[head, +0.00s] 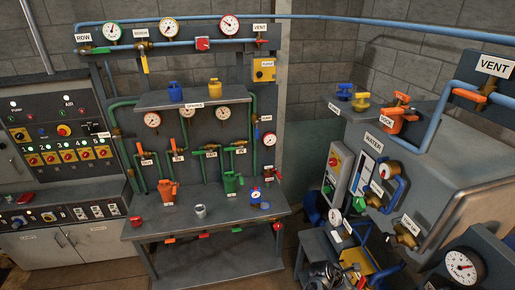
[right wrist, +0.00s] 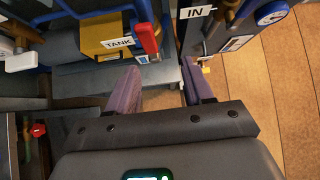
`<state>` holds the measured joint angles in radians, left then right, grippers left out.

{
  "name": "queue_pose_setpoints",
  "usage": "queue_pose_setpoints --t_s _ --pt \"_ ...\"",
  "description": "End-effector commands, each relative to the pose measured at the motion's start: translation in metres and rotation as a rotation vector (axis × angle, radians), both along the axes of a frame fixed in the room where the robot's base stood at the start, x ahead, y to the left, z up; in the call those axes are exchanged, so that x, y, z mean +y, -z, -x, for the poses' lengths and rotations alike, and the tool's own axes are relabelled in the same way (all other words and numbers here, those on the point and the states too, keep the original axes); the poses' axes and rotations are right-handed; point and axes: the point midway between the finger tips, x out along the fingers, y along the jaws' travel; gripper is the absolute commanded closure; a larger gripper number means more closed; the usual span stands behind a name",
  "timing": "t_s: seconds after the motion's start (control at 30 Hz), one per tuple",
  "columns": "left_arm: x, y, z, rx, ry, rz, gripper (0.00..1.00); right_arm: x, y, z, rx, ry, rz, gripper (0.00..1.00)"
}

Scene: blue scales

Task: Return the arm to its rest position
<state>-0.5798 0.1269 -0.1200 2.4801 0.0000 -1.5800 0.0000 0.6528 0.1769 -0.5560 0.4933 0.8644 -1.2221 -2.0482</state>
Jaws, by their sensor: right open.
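My right gripper (right wrist: 161,72) shows in the right wrist view. Its two purplish fingers are spread with a gap between them, and nothing is held there. Beyond the fingertips are a yellow block with a TANK label (right wrist: 118,42) and a red handle (right wrist: 147,38). A dark panel with an IN label (right wrist: 196,12) stands just beyond the right finger. In the head view a dark jointed part sits at the bottom edge, right of the middle; I cannot tell if it is my right gripper. My left gripper is in neither view.
A grey workbench (head: 160,226) with a gauge panel stands in the middle of the head view. A switch console (head: 60,190) is at the left. A grey tank (head: 440,160) with valves and blue pipes fills the right. Wooden floor (right wrist: 270,110) is bare at the wrist view's right.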

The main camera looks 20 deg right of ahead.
Motion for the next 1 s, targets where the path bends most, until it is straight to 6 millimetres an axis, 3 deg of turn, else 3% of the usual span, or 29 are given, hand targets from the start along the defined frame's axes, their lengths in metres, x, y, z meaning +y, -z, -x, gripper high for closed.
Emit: queue_pose_setpoints --t_s 0.17,0.27,0.4,0.53,0.67,0.77,0.87,1.0 --pt "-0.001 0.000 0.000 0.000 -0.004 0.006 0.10 0.002 0.060 0.070 0.121 0.004 -0.007 0.49" --pt "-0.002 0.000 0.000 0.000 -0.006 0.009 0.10 0.013 0.102 0.127 0.195 0.004 -0.037 0.49" --pt "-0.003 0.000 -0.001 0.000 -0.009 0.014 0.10 0.058 0.156 0.204 0.259 -0.042 -0.162 0.49" --pt "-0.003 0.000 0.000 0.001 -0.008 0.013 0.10 0.111 0.179 0.261 0.239 -0.043 -0.314 0.49" --pt "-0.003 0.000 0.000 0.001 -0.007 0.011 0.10 0.157 0.172 0.295 0.148 0.033 -0.448 0.49" --pt "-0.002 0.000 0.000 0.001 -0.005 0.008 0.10 0.184 0.150 0.310 0.054 0.121 -0.533 0.49" --pt "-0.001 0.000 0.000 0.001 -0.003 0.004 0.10 0.204 0.118 0.316 -0.054 0.227 -0.604 0.49" --pt "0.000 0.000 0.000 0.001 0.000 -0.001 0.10 0.221 0.054 0.311 -0.232 0.396 -0.687 0.49"
